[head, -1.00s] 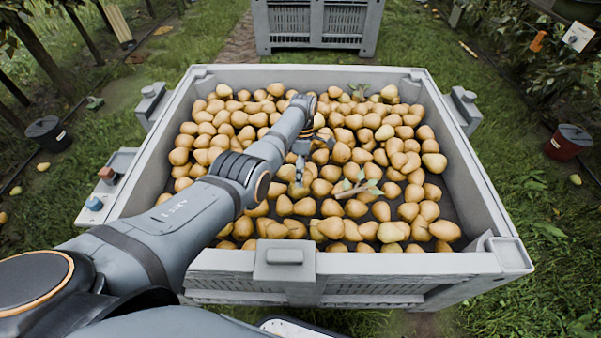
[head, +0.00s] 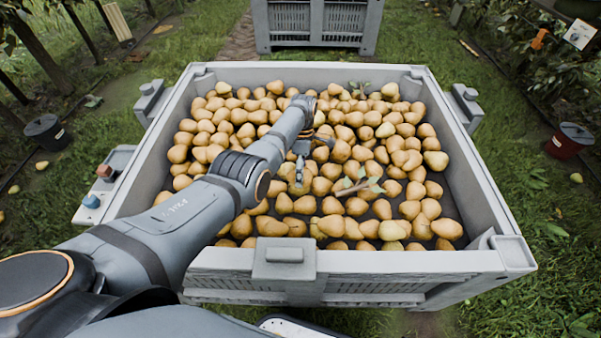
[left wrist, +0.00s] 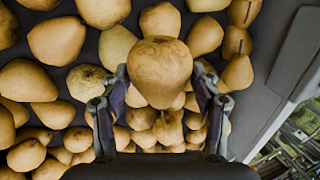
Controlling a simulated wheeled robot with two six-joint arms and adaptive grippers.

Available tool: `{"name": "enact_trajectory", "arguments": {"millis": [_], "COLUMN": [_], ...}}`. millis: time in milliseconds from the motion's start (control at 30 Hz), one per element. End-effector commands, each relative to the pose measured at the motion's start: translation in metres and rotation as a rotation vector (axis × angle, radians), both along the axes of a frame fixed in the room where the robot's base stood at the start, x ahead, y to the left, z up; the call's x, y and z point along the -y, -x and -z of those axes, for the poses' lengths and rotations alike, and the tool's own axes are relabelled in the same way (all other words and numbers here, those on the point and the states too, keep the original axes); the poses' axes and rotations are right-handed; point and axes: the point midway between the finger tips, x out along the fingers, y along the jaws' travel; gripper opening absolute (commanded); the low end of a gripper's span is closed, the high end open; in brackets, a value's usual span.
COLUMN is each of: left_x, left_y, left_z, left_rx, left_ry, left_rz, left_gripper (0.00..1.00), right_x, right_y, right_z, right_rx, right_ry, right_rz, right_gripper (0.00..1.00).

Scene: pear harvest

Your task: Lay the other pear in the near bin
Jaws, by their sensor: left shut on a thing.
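The near bin (head: 400,262) is a large grey crate filled with a broad layer of yellow-brown pears. My left arm reaches over its near wall from the left. My left gripper (head: 300,168) is over the middle of the pears. In the left wrist view its two fingers stand on either side of a pear (left wrist: 160,72), shut on it, with more pears below and around. Whether the held pear touches those under it is unclear. In the head view the arm and gripper partly hide the pears beneath. My right gripper is out of view.
A leafy twig (head: 358,187) lies on the pears right of my gripper. A second grey bin (head: 318,25) stands behind on the grass. A dark bucket (head: 47,132) is at left and a red one (head: 568,141) at right. Dark bin floor shows along the right inner wall.

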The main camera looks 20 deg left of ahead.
Motion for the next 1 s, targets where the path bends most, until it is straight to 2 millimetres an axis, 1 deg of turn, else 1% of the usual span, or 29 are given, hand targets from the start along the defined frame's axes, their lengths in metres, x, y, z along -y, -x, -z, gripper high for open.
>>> {"name": "enact_trajectory", "arguments": {"millis": [1000], "left_x": [0.000], "left_y": [0.000], "left_z": [0.016], "left_rx": [0.001], "left_ry": [0.000], "left_rz": [0.000], "left_gripper": [0.23], "right_x": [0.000], "right_y": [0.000], "right_z": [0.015], "right_rx": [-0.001], "right_ry": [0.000], "right_rz": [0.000], "right_gripper": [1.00]}}
